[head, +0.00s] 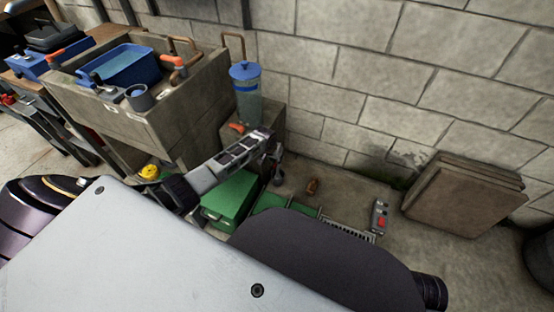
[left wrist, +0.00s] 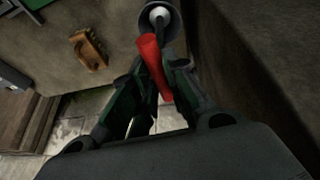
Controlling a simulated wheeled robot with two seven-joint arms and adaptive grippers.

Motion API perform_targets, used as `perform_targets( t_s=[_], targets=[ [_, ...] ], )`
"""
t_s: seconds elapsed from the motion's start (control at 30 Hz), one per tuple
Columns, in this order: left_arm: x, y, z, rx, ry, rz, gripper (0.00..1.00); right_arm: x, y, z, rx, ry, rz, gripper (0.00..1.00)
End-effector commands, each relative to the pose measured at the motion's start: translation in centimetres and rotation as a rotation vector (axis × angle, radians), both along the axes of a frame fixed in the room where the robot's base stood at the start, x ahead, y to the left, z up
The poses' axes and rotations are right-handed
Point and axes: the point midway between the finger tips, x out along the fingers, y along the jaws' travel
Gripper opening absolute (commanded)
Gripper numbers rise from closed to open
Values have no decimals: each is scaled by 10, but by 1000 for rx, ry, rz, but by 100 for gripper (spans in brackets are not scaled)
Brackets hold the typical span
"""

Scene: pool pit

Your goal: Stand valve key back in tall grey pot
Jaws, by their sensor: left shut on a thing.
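My left gripper (head: 272,158) reaches low beside the stone sink, in front of the wall. In the left wrist view, its dark green fingers (left wrist: 152,92) are shut on the red handle of what appears to be the valve key (left wrist: 152,62). The handle slants up the picture towards a grey round thing with a pale centre (left wrist: 160,16). I cannot tell whether that is part of the key or the tall grey pot. In the head view, the key is too small and hidden to make out. My right gripper is not in view.
A stone sink (head: 140,118) with a blue basin (head: 128,65) stands left. A blue-lidded clear container (head: 247,95) stands behind. Slabs (head: 465,195) lean right.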

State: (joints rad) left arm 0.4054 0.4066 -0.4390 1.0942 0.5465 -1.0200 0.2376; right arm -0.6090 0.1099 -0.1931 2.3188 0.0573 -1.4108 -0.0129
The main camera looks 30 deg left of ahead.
Motion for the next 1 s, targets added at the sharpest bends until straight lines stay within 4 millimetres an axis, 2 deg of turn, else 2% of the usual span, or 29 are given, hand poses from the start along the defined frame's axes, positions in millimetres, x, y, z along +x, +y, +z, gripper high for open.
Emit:
perform_targets(
  t_s=[1.0],
  targets=[
    [0, 0, -9, 0, -1, 0, 0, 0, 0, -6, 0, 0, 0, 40]
  ],
)
